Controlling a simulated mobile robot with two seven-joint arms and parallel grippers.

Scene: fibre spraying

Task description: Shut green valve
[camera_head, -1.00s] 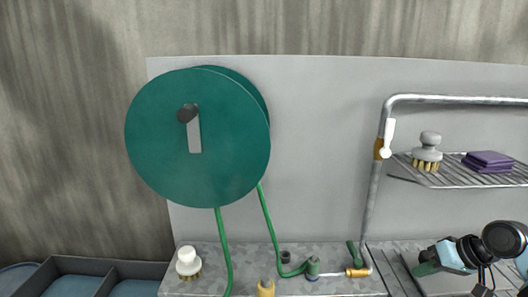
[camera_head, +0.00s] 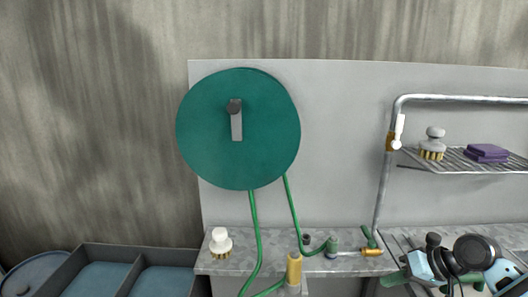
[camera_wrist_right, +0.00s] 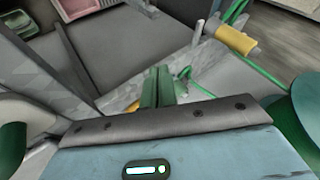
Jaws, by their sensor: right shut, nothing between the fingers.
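The green valve (camera_head: 369,238) is a small green lever, tilted, above a yellow fitting (camera_head: 372,252) at the foot of the metal pipe in the head view. My right gripper (camera_head: 388,281) is low and to the right of the valve, with a visible gap between them in the picture. In the right wrist view its green fingers (camera_wrist_right: 156,87) are together and hold nothing. The valve lever cannot be made out clearly in the wrist view. My left gripper is not in view.
A large green hose reel (camera_head: 240,155) hangs on the wall panel, its hose running to a yellow nozzle (camera_head: 294,268). A white brush (camera_head: 220,242) stands on the counter. A wire shelf (camera_head: 462,164) holds another brush (camera_head: 433,144) and purple cloths (camera_head: 487,152).

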